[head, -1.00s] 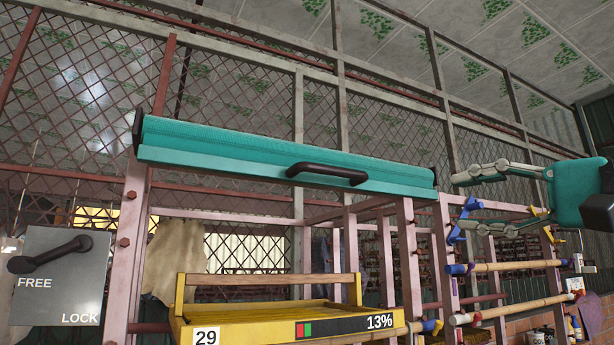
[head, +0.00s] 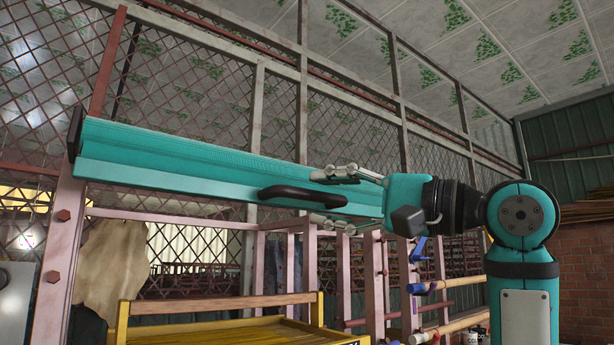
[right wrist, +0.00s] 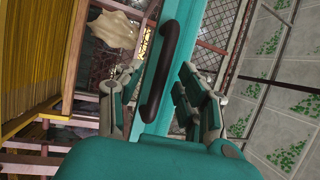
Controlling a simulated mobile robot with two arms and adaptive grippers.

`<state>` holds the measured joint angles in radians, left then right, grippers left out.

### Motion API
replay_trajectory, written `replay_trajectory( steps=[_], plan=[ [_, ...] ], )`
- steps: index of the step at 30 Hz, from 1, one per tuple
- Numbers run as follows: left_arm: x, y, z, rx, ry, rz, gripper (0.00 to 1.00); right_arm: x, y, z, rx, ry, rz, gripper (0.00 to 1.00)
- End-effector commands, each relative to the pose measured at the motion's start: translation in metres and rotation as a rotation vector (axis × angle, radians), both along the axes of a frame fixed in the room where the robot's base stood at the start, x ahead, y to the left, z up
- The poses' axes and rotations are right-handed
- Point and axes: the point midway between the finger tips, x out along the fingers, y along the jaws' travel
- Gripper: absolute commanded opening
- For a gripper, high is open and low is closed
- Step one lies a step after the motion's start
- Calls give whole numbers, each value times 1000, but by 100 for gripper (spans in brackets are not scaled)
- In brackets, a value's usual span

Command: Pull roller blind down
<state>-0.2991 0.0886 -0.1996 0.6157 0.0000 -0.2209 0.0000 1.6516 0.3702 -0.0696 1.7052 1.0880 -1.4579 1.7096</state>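The teal roller blind (head: 190,150) is a long rolled bar high on the pink frame, slanting down to the right in the head view. Its black handle (head: 300,196) sits on the front face. My right gripper (head: 328,196) comes in from the right, fingers spread above and below the handle's right end. In the right wrist view, the handle (right wrist: 160,75) and the teal bar run between the two open fingers (right wrist: 158,78). Contact cannot be told. My left gripper is not in view.
A yellow rack (head: 225,325) stands below the blind. Pink posts (head: 60,250) and wire mesh (head: 200,90) are behind. Bamboo rods with blue clamps (head: 440,285) lie at lower right, partly behind my right arm. A grey panel (head: 12,300) shows at the left edge.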

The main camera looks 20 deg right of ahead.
Motion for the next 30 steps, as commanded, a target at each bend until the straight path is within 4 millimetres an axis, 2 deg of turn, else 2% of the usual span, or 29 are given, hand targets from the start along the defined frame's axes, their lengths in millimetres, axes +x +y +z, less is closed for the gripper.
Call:
replay_trajectory(
  steps=[1, 5, 14, 18, 27, 30],
  plan=[
    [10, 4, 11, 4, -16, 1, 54, 7, 7, 5, -2, 3, 2, 38],
    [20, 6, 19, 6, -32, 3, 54, 19, 18, 7, -1, 2, 1, 38],
    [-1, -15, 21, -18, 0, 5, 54, 28, 26, 6, -1, -1, -1, 38],
    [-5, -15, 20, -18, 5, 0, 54, 27, 25, 6, -1, -1, -1, 38],
    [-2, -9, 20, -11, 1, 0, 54, 27, 25, 6, -1, -1, -1, 0],
    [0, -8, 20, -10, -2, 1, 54, 27, 25, 6, -1, -1, -1, 0]
  ],
)
